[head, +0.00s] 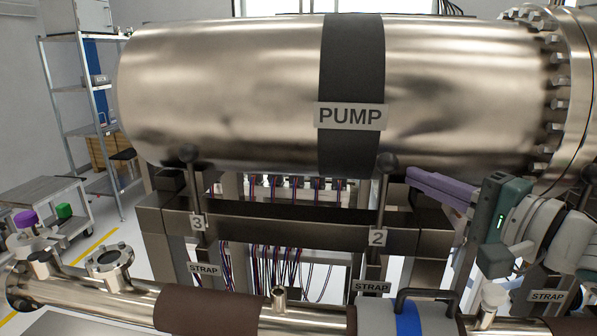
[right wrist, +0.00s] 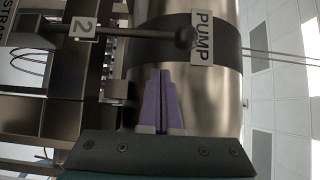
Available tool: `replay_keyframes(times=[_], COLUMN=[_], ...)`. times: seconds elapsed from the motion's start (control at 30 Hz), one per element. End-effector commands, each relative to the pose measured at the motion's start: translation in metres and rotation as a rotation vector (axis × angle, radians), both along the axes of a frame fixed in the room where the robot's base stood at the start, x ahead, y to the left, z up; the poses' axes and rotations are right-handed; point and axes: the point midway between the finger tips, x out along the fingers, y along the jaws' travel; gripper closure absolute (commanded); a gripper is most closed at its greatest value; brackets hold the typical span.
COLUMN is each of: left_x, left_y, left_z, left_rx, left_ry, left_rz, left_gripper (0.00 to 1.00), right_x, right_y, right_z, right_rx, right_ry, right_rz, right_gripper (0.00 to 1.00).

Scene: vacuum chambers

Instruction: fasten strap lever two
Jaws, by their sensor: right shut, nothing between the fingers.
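Strap lever two (head: 382,200) is a dark rod with a ball knob on top, standing upright in front of the pump, above a label reading 2 (head: 378,238). In the right wrist view the lever (right wrist: 140,33) lies across the upper part, its ball knob beside the PUMP label. My right gripper (head: 412,177), with purple fingers, is just right of the lever in the head view, near knob height. Its fingers (right wrist: 160,74) are shut and empty, pointing at the rod with a gap in the right wrist view. My left gripper is not in view.
The large steel pump (head: 230,90) fills the space behind the lever, with a dark strap (head: 352,60) around it. Lever three (head: 194,190) stands to the left. A steel pipe (head: 110,290) and a black handle (head: 428,293) lie in front, below. Cables hang under the frame.

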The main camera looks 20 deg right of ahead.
Motion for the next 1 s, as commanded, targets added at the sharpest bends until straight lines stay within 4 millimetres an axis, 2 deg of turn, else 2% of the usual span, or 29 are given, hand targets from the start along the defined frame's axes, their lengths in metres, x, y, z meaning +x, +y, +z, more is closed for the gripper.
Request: replay_keyframes(times=[0.1, 0.3, 0.4, 0.6, 1.0], left_x=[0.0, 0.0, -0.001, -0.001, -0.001], left_y=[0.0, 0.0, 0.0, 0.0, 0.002], left_z=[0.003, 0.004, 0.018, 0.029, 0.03], left_rx=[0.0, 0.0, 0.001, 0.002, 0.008], left_ry=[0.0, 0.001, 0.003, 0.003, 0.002], left_rz=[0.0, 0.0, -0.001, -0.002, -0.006], left_gripper=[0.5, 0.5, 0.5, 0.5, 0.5], right_x=[0.019, 0.044, 0.032, 0.018, 0.013], right_y=[0.003, 0.006, 0.017, 0.03, 0.034], right_z=[0.002, 0.001, 0.003, 0.002, -0.001], right_rx=[-0.001, 0.0, 0.005, 0.004, 0.0], right_ry=[-0.002, -0.001, 0.005, 0.003, 0.001], right_rz=[-0.001, -0.001, 0.001, 0.001, 0.0], right_gripper=[1.0, 1.0, 1.0, 1.0, 1.0])
